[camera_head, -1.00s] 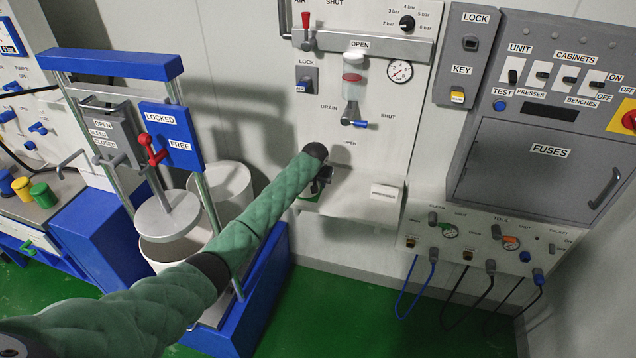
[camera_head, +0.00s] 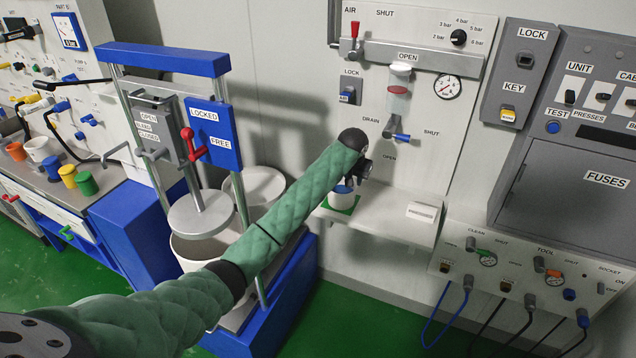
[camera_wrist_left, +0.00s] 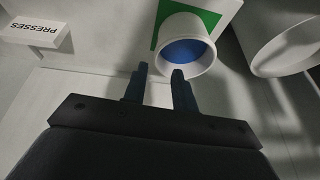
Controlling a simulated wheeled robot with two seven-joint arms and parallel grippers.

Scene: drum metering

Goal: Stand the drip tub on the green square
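The drip tub (camera_head: 342,197) is a small white cup, blue inside, standing upright on the green square (camera_head: 346,209) on the white shelf. In the left wrist view the tub (camera_wrist_left: 166,40) shows its open mouth, with the green square (camera_wrist_left: 209,18) around part of its base. My left gripper (camera_head: 362,174) is just above and beside the tub in the head view. In the wrist view its two fingers (camera_wrist_left: 158,76) are apart with nothing between them; one fingertip overlaps the tub's rim, and I cannot tell whether it touches. My right gripper is not in view.
The shelf (camera_head: 393,224) carries a PRESSES label block (camera_head: 422,212) at its right. A drain tap with a blue handle (camera_head: 402,138) is above. A blue-framed press (camera_head: 165,61) with a white drum (camera_head: 195,250) stands left, behind my arm.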

